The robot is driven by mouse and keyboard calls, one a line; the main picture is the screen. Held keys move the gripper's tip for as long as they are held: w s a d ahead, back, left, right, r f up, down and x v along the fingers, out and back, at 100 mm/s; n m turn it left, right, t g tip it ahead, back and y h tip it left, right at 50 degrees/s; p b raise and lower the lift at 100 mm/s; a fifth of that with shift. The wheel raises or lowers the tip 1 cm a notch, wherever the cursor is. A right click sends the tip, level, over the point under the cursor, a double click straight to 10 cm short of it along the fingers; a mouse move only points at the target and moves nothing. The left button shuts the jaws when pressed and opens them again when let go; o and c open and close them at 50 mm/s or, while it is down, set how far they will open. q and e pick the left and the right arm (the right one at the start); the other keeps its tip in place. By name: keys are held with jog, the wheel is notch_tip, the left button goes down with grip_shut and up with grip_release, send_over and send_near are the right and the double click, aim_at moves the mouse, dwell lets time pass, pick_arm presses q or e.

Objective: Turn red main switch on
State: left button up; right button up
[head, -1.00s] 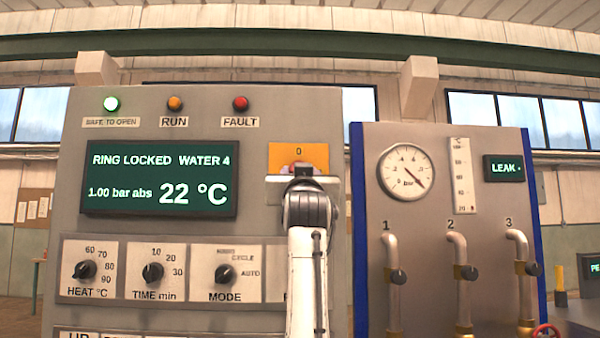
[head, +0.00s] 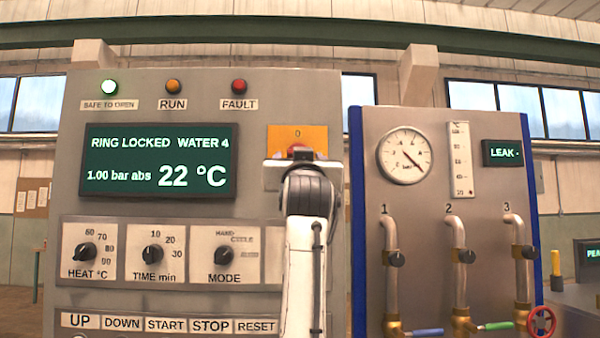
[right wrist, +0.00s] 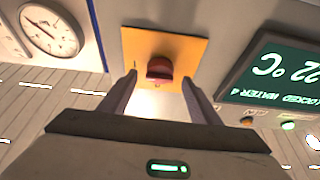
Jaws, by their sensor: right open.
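The red main switch (head: 298,151) is a red knob on a yellow plate (head: 312,134) marked 0, at the upper right of the grey control panel. In the head view my right gripper and wrist cover most of it. In the right wrist view the red switch (right wrist: 159,69) sits on the yellow plate (right wrist: 190,52), beyond and between the fingertips. My right gripper (right wrist: 161,80) is open, one finger to each side of the knob; I cannot tell whether either touches it. My left gripper is not in view.
The panel's display (head: 160,160) reads RING LOCKED WATER 4, 1.00 bar abs, 22 °C. The green SAFE TO OPEN lamp (head: 108,87) is lit. Below are knobs and a button row. To the right stands a blue-edged panel with a gauge (head: 404,156) and pipes with valves.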

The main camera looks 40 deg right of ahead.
jog(key=b+v, duration=0.1)
jog(key=v, duration=0.6)
jog(key=shift+b, duration=0.4)
jog(key=shift+w+f, duration=0.1)
jog(key=shift+f, duration=0.05)
